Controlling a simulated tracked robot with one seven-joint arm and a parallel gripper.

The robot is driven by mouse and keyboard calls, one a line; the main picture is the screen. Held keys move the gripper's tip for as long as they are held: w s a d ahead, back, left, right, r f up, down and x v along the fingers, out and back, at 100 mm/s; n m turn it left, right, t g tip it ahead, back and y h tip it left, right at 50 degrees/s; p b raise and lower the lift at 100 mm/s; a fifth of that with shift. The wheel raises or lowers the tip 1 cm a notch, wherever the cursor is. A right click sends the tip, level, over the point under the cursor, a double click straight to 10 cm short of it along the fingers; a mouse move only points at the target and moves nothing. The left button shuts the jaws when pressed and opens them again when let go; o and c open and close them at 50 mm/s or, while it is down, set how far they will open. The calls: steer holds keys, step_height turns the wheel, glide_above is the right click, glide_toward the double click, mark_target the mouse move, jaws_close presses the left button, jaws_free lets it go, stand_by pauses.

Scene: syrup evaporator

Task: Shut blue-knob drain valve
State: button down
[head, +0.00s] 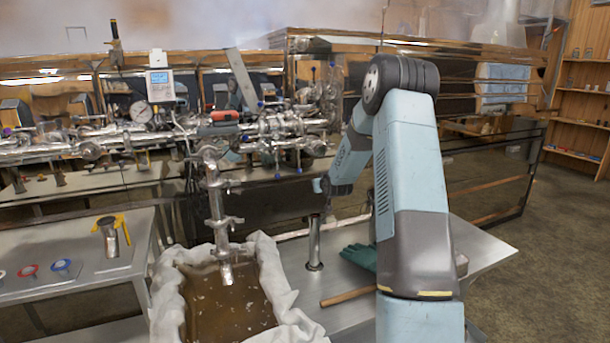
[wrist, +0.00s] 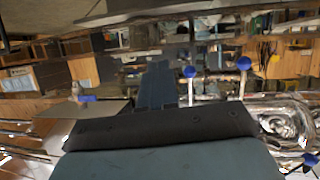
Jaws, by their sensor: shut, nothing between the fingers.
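Several blue knobs show on the steel pipework. In the wrist view, one blue knob (wrist: 190,72) and another blue knob (wrist: 244,63) stand on thin stems just right of my gripper (wrist: 158,68). A further blue knob (wrist: 310,160) is at the lower right corner, and a blue handle (wrist: 87,98) is at the left. In the head view a blue knob (head: 299,170) hangs low under the pipes. I cannot tell which belongs to the drain valve.
A steel pipe run (head: 60,150) with a gauge (head: 141,112) crosses the left. A vertical spout (head: 217,200) stands over a cloth-lined basin (head: 262,250) of brown liquid. A green glove (head: 359,256) and a wooden stick (head: 347,296) lie on the steel table (head: 470,245).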

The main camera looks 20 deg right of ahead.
mark_target(301, 170)
steer(key=w+a+r+t+y, duration=0.2)
steer(key=w+a+t+y, duration=0.1)
steer(key=w, duration=0.5)
steer(key=t+y, duration=0.1)
steer(key=t, duration=0.1)
steer(key=shift+w+r+n+t, duration=0.15)
steer(key=shift+w+n+t, duration=0.05)
steer(key=shift+n+t, duration=0.2)
steer(key=shift+w, duration=0.1)
stand_by(0.4)
steer(key=shift+w+f, duration=0.35)
steer(key=shift+w, duration=0.15)
steer(key=shift+a, duration=0.1)
steer(key=shift+w, duration=0.1)
